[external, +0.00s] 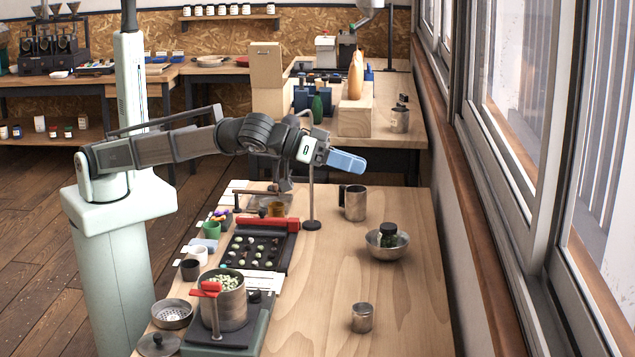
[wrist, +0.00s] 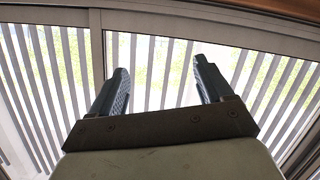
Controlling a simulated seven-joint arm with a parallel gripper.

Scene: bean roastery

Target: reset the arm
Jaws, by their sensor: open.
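My gripper (external: 347,161) is held out in the air above the far part of the wooden table (external: 400,303), pointing right toward the windows. In the wrist view, the two dark fingers of my gripper (wrist: 160,80) stand apart with nothing between them, in front of a window with slatted blinds (wrist: 150,65). My gripper touches nothing. My arm (external: 190,140) reaches out level from its pale column.
A bean tray (external: 258,252) and a pot (external: 224,304) stand on the left. The table's front right is clear.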

